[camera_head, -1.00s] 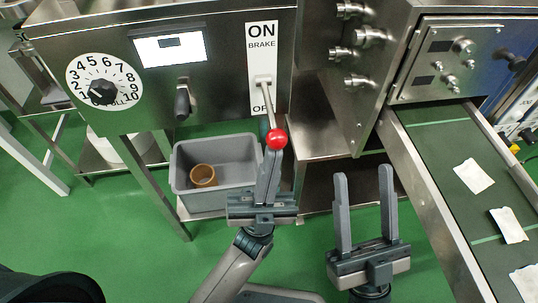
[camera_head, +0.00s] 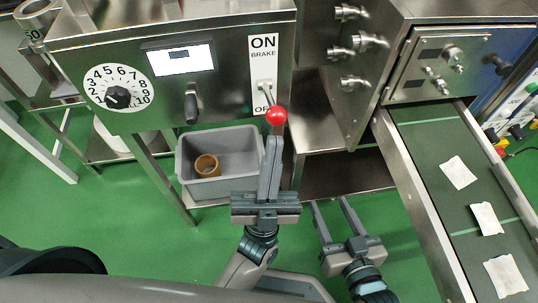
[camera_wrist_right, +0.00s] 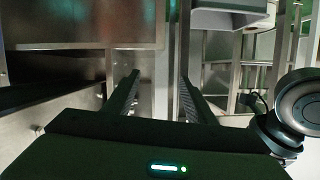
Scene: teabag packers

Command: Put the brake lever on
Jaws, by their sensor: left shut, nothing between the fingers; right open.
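The brake lever is a thin metal rod with a red ball (camera_head: 276,116) at its end. It sticks out from the slot of the white ON/OFF brake plate (camera_head: 263,63) on the machine front, with the ball in front of the OFF end in the head view. My left gripper (camera_head: 271,142) is shut and empty, pointing up just below the ball; a small gap shows between them in the picture. My right gripper (camera_head: 330,203) is open and empty, lower and to the right, beside the conveyor. The right wrist view shows its spread fingers (camera_wrist_right: 157,85) with nothing between them.
A numbered dial (camera_head: 118,97), a small screen (camera_head: 180,58) and a dark handle (camera_head: 191,106) are left of the plate. A grey bin (camera_head: 240,150) with a brown roll (camera_head: 206,166) stands below. A conveyor (camera_head: 435,150) carrying white packets runs at right.

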